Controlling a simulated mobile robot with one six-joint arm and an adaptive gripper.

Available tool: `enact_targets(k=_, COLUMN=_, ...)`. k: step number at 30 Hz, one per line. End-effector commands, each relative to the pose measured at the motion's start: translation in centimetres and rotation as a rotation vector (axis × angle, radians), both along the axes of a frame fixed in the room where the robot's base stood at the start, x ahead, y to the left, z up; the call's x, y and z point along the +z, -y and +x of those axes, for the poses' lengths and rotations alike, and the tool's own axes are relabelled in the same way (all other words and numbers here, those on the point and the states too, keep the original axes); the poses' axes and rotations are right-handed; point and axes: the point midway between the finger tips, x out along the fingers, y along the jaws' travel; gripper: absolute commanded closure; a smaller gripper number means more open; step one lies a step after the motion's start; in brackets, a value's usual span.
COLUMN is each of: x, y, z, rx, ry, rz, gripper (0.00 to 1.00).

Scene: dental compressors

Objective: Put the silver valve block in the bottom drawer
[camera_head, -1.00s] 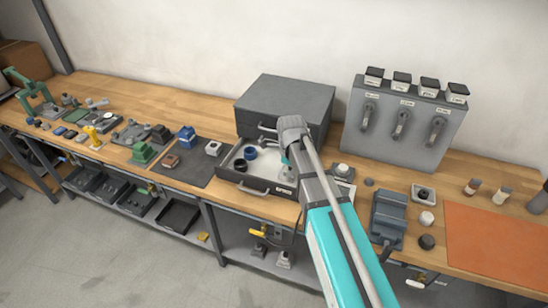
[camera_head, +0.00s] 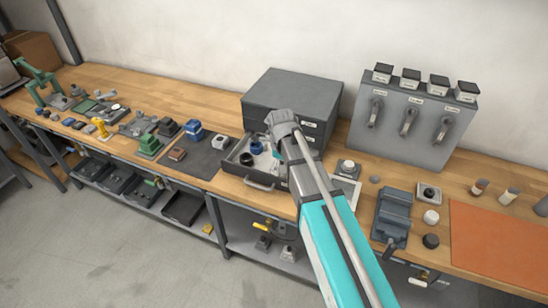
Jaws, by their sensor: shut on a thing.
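The bottom drawer (camera_head: 236,172) of the grey cabinet stands open, with its handle at the front. Dark blue round parts lie inside it. My gripper (camera_head: 277,153) is over the right part of the drawer, mostly hidden behind my own wrist. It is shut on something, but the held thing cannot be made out. A small pale silver block (camera_head: 219,143) with a dark spot on top sits on the dark mat, left of the drawer. I cannot tell whether this is the valve block or whether that is in my gripper.
The grey cabinet (camera_head: 290,92) stands against the wall behind the drawer. A grey panel with levers (camera_head: 410,120) is to its right. A blue part (camera_head: 194,131) and a green part (camera_head: 149,144) stand left. A grey vise-like block (camera_head: 392,215) and an orange mat (camera_head: 500,243) are right.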

Motion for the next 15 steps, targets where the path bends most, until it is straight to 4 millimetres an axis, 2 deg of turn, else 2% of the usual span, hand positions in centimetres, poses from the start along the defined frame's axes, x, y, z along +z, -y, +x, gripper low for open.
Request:
enact_targets(k=3, x=0.5, y=-2.4, z=-0.9, rx=0.003, ry=0.0, rz=0.0, gripper=0.77)
enact_targets(k=7, x=0.7, y=-4.1, z=-1.6, rx=0.002, ry=0.0, rz=0.0, gripper=0.77)
enact_targets(k=15, x=0.7, y=-5.0, z=-2.0, rx=-0.002, ry=0.0, rz=0.0, gripper=0.77)
